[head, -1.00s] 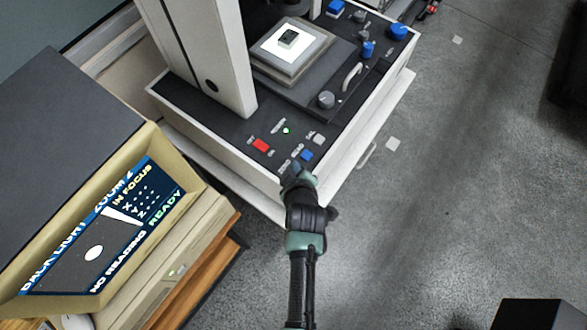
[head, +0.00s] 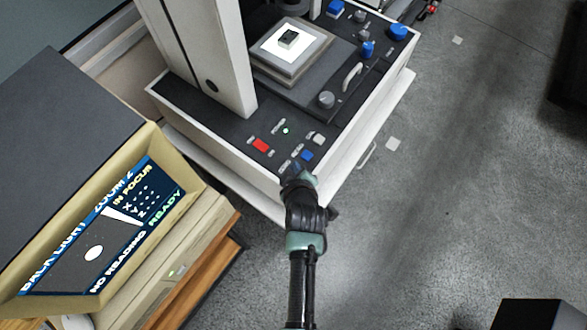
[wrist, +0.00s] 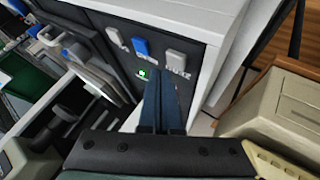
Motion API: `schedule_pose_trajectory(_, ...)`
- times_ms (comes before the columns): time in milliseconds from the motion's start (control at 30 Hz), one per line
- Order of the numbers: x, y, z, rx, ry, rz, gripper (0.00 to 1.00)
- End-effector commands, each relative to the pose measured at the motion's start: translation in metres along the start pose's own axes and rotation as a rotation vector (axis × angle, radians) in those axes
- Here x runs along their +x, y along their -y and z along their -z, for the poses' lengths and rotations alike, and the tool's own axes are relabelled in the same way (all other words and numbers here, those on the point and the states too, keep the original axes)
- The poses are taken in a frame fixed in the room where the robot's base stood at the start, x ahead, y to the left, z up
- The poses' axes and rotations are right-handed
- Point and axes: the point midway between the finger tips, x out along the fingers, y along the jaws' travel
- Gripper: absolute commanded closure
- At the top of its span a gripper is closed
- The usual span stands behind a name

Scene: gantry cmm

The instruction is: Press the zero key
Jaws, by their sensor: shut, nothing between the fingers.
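The control panel (head: 220,118) on the front of the measuring machine carries a red key (head: 260,145), a small green lamp (head: 286,130), a blue key (head: 307,155) and a pale grey key (head: 319,139). In the wrist view a row shows a grey key (wrist: 113,35), the blue key (wrist: 141,47) and another grey key (wrist: 176,60). The key labels are too small to read, so I cannot tell which is zero. My gripper (head: 291,172) is shut and empty at the panel's front corner. In the wrist view its fingertips (wrist: 160,76) cover part of the panel; contact cannot be told.
A stage with a lit plate (head: 270,62) and small dark part stands behind the keys. A handle (head: 351,77) and knobs (head: 326,100) lie to the right. A monitor (head: 110,235) reading "NO READING" and "READY" stands at left. The floor (head: 450,200) at right is mostly clear.

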Motion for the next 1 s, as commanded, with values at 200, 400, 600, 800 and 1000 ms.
schedule_pose_trajectory(200, 0.0, 0.0, 0.0, 0.0, 0.0, 0.0, 1.0)
schedule_pose_trajectory(400, 0.004, 0.003, -0.0029, 0.0, 0.0, 0.0, 1.0)
schedule_pose_trajectory(600, 0.0064, 0.0045, -0.0046, 0.0, 0.0, 0.0, 1.0)
schedule_pose_trajectory(800, 0.006, 0.0043, -0.0043, 0.0, 0.0, 0.0, 1.0)
schedule_pose_trajectory(1000, 0.0069, 0.005, -0.005, 0.0, 0.0, 0.0, 1.0)
